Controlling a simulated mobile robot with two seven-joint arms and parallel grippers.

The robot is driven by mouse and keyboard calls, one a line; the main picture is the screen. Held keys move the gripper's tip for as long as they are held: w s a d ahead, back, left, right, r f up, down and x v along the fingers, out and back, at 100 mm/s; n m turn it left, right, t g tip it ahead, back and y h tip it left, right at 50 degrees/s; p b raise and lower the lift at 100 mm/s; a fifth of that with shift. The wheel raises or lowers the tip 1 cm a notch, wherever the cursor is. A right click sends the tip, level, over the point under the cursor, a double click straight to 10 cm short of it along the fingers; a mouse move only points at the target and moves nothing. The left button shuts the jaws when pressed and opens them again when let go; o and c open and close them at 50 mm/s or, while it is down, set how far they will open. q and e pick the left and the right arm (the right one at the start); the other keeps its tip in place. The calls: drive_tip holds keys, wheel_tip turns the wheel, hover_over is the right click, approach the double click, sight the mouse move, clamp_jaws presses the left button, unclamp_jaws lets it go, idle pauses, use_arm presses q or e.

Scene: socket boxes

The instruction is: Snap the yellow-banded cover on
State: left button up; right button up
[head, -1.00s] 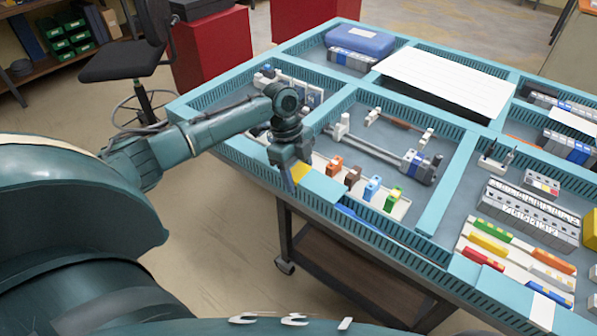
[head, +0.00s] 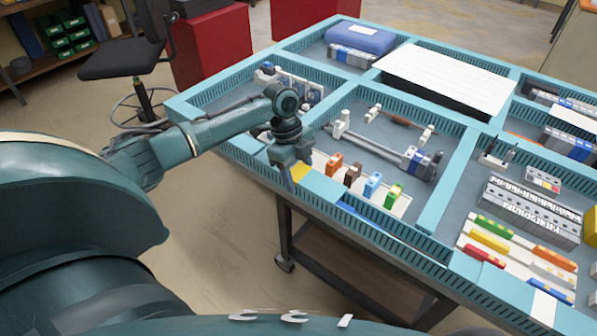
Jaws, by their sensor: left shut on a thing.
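My left gripper (head: 290,177) reaches over the near left edge of the teal divided worktable. It is shut on a small piece with a yellow face (head: 300,171), which looks like the yellow-banded cover; the fingers hide most of it. On that strip stand an orange block (head: 334,164), a brown block (head: 353,173), a blue block (head: 373,186) and a green block (head: 393,195). I cannot tell whether the held piece touches the strip. My right gripper is not in view.
Teal divider walls (head: 447,190) split the table into compartments. A grey rail assembly (head: 385,152) lies behind the strip. A white panel (head: 447,80) and a blue case (head: 360,39) are farther back. Coloured bars (head: 490,240) and terminal rows (head: 530,210) fill the right.

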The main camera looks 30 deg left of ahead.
use_arm(q)
drive_tip(key=shift+f, duration=0.1)
drive_tip(key=o, duration=1.5)
drive_tip(key=shift+o, duration=0.4)
drive_tip(key=o, duration=0.3)
drive_tip(key=shift+o, duration=0.2)
drive_tip(key=p+v, duration=0.2)
drive_tip(key=d+p+v, duration=0.1)
drive_tip(key=p+v, duration=0.1)
drive_tip(key=v, duration=0.1)
drive_tip(key=shift+d+r+p, duration=0.1)
drive_tip(key=shift+r+p, duration=0.15)
drive_tip(key=shift+p, duration=0.05)
drive_tip(key=shift+r, duration=0.25)
drive_tip(key=shift+d+v, duration=0.2)
drive_tip(key=shift+v, duration=0.65)
